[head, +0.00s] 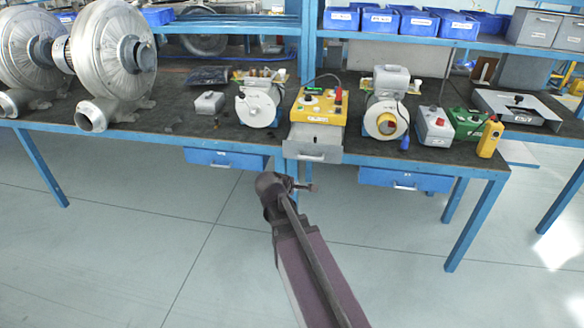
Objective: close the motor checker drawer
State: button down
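The motor checker (319,103) is a yellow box with dials, a red knob and a black cable, standing near the front edge of the dark bench top. Its grey drawer (314,153) sticks out from the front, over the bench edge, with a small handle on its face. My gripper (311,187) is below and in front of the drawer, in free air and apart from it. It is small and seen from behind, so its finger opening is unclear. I see nothing held in it.
Silver blowers (112,55) stand on the left of the bench. A white motor (257,105) is left of the checker, another motor (386,118) right of it. Blue drawers hang under the bench, left (225,160) and right (405,181). The floor in front is clear.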

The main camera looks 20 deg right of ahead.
aim_at(295, 152)
jog(key=w+d+f+n+t+b, duration=0.1)
jog(key=w+n+t+b, duration=0.3)
jog(key=n, duration=0.5)
jog(key=w+f+n+t+h+b, duration=0.1)
jog(key=w+f+n+t+b, duration=0.3)
jog(key=w+n+b, duration=0.4)
jog(key=n+b, duration=0.1)
jog(key=b, duration=0.2)
jog(key=shift+w+d+t+h, duration=0.25)
jog(key=shift+d+t+h, duration=0.05)
jog(key=shift+d+t, duration=0.1)
jog(key=shift+d, duration=0.1)
jog(key=x, duration=1.4)
